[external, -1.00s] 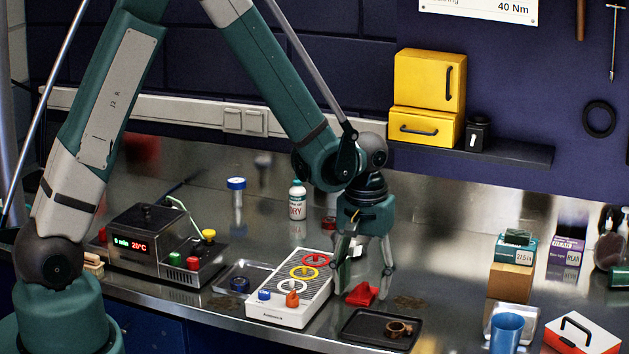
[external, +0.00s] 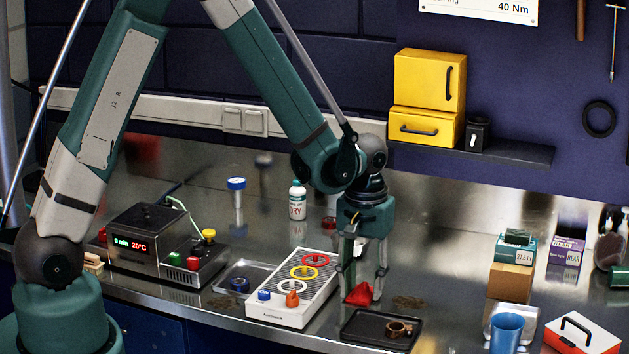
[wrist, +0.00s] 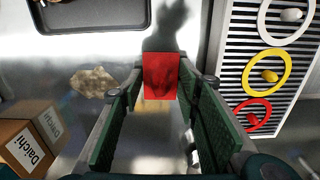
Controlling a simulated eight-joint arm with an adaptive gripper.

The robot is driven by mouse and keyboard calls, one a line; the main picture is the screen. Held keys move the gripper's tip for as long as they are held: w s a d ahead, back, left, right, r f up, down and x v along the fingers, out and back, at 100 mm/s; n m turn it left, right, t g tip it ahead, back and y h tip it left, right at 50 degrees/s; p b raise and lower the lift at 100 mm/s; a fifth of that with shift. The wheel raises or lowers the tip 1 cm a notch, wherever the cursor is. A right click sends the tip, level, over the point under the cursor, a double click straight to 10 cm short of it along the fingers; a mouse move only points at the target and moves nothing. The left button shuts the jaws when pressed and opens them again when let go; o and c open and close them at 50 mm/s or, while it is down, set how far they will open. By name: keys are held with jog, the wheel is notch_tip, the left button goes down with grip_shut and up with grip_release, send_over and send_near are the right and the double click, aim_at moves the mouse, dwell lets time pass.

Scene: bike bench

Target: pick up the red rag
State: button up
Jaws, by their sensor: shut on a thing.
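In the wrist view the rag (wrist: 161,77) shows as a red patch between the ends of my two fingers. My gripper (external: 363,290) points down over it in the external view, one finger on each side. In the wrist view my gripper (wrist: 160,85) is shut on the rag. The rag still appears to be at bench height; I cannot tell whether it touches the bench.
A white board with coloured rings (external: 284,315) stands close on the left. A black tray (external: 362,333) holding a brown ring (external: 398,328) lies in front. Cardboard boxes (external: 510,281) and a blue cup (external: 507,331) stand at the right. Bare bench lies between.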

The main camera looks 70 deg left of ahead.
aim_at(363, 284)
jog(key=shift+r, duration=0.1)
notch_tip(363, 284, up, 10)
dwell(1.0)
